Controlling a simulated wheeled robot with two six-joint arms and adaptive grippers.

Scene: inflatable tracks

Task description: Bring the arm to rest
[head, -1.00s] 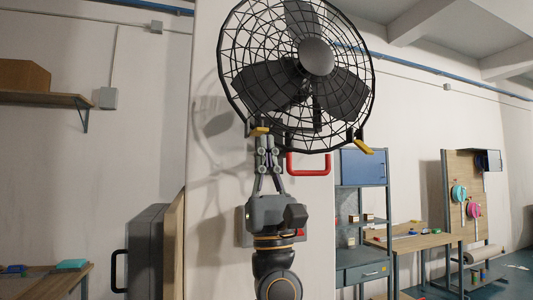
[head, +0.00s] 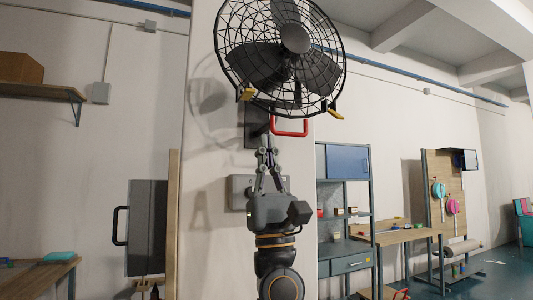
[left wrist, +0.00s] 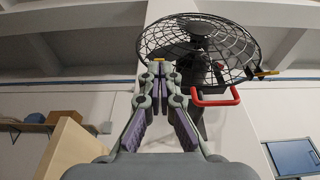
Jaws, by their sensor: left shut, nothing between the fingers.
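My left gripper (head: 267,152) points upward in the middle of the head view, in front of the white pillar. Its fingers are shut and hold nothing. In the left wrist view the gripper (left wrist: 161,72) also points up, with its fingertips together below the fan. A large black caged fan (head: 294,38) is mounted on the pillar above it. A red handle (head: 290,133) hangs under the fan, just right of the fingertips and apart from them in the left wrist view (left wrist: 215,102). My right gripper is not in view.
A grey box (head: 240,190) is on the pillar behind my gripper. A dark case (head: 147,228) and a wooden panel (head: 173,225) stand to the left. A blue-and-grey shelf unit (head: 345,262) and a workbench (head: 395,235) stand to the right.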

